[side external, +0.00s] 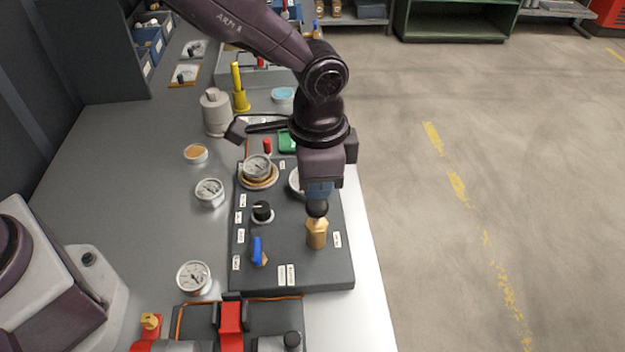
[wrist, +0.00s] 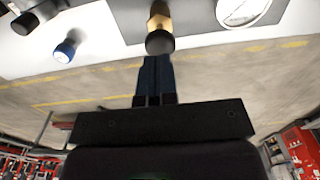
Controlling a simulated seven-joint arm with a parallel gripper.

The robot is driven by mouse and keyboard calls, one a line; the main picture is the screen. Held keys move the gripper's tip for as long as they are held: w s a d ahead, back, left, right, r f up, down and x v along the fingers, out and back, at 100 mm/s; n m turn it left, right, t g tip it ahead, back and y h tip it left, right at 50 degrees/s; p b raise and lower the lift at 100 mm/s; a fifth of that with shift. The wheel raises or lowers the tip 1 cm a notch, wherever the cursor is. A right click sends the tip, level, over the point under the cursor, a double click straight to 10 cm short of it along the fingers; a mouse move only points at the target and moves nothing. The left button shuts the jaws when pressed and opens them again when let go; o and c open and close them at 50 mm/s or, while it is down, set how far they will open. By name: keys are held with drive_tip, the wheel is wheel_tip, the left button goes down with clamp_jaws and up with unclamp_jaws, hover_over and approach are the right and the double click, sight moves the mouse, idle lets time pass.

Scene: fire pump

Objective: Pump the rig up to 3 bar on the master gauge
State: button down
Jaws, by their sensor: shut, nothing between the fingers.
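The black panel (side external: 300,275) lies on the grey bench. A brass hand pump (side external: 317,234) with a round black knob (side external: 317,208) on top stands upright at its right side. The knob also shows in the wrist view (wrist: 160,42). My gripper (side external: 318,196) is shut and empty, pointing down right above the knob; I cannot tell whether it touches. In the wrist view its fingertips (wrist: 155,60) end at the knob's edge. One gauge (side external: 257,168) sits on the panel; another round white dial (side external: 295,182) is partly hidden behind my gripper. Which is the master gauge, and its reading, I cannot tell.
A blue lever (side external: 257,250), a black knob (side external: 262,211) and a red-topped lever (side external: 267,147) are on the panel. Loose gauges (side external: 209,192) (side external: 194,277) lie left of it. A red clamp (side external: 231,318) is in front. Open floor lies to the right.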

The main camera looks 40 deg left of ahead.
sight(317, 204)
drive_tip(key=shift+f, duration=0.1)
drive_tip(key=shift+f, duration=2.15)
drive_tip(key=shift+r, duration=1.85)
drive_tip(key=shift+f, duration=0.1)
drive_tip(key=shift+f, duration=1.8)
drive_tip(key=shift+r, duration=1.9)
